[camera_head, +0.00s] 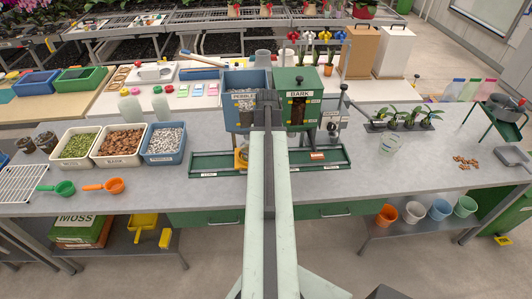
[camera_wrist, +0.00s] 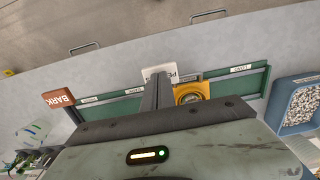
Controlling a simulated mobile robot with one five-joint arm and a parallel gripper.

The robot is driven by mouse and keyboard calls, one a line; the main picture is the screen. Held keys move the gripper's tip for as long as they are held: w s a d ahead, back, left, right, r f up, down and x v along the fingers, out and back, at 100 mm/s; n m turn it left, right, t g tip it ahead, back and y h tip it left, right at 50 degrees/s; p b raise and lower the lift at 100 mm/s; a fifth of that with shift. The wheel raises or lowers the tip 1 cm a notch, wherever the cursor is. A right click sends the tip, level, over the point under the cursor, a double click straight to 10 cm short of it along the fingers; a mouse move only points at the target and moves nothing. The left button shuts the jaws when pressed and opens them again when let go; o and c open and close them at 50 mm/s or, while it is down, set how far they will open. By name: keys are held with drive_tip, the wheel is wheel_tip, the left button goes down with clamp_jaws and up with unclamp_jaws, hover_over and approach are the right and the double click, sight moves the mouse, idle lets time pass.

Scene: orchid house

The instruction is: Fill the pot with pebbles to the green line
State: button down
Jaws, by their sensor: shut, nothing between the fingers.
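A clear pot (camera_head: 390,143) with coloured lines stands on the bench right of the dispenser. It also shows in the wrist view (camera_wrist: 31,135); its contents are unclear. The blue pebble hopper (camera_head: 243,103) and green bark hopper (camera_head: 299,82) stand mid-bench. My gripper (camera_head: 267,97) is shut and empty in front of them. In the wrist view my fingers (camera_wrist: 166,78) overlap a white paddle (camera_wrist: 153,71) lettered "PE"; contact is unclear. A brown bark paddle (camera_wrist: 60,98) is to the left. A yellow square piece with a round opening (camera_wrist: 191,93) lies beside my fingers, over the green tray.
The long green tray (camera_head: 217,168) lies below the hoppers. A blue bin of pebbles (camera_head: 165,144) stands left, with bark (camera_head: 117,145) and moss bins and scoops. Seedlings (camera_head: 405,118) and loose pieces (camera_head: 466,163) lie right.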

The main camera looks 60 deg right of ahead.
drive_tip(key=shift+f+b, duration=1)
drive_tip(key=shift+f, duration=0.2)
